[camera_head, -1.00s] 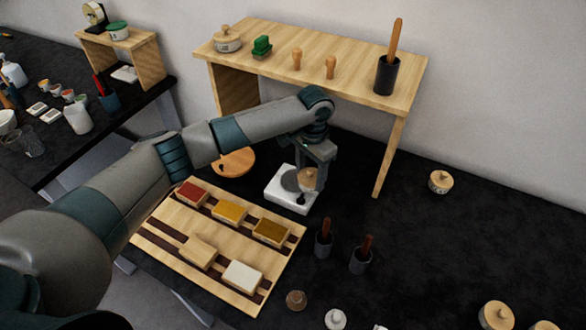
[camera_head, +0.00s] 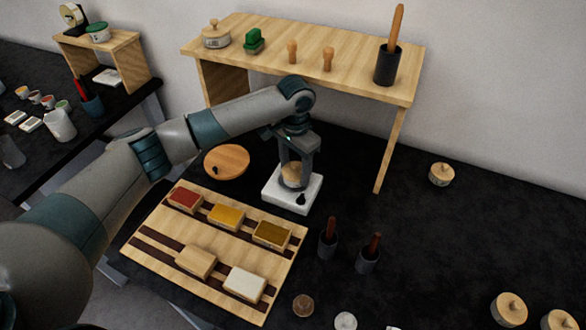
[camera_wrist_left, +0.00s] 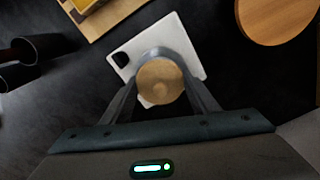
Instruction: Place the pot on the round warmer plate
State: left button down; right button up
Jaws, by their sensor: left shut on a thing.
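The pot (camera_head: 292,173) has a pale wooden lid and sits between the fingers of my left gripper (camera_head: 295,171), which is shut on it. The warmer (camera_head: 276,195) is a white square block with a dark knob at its front corner. The pot is over the middle of the warmer and hides most of its round plate. I cannot tell whether its base touches the plate. In the left wrist view the round lid of the pot (camera_wrist_left: 160,81) lies between both fingers, with the white warmer (camera_wrist_left: 186,38) behind. My right gripper is not in view.
A wooden board (camera_head: 150,255) with several coloured blocks lies in front of the warmer. A round wooden board (camera_head: 228,161) is to its left. Two dark cups (camera_head: 327,245) (camera_head: 367,262) stand front right. A wooden shelf (camera_head: 350,82) stands behind.

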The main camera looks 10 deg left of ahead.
pick_arm(q)
jog(key=shift+a, duration=0.15)
jog(key=c, duration=1)
grip_release()
jog(key=shift+f, duration=0.15)
jog(key=shift+c, duration=0.2)
jog(key=o, duration=0.3)
jog(key=shift+o, duration=0.2)
jog(key=shift+r, duration=0.55)
notch_tip(320, 180, up, 5)
jog(key=shift+r+b, duration=0.2)
jog(key=shift+b, duration=0.9)
jog(key=shift+r, duration=0.65)
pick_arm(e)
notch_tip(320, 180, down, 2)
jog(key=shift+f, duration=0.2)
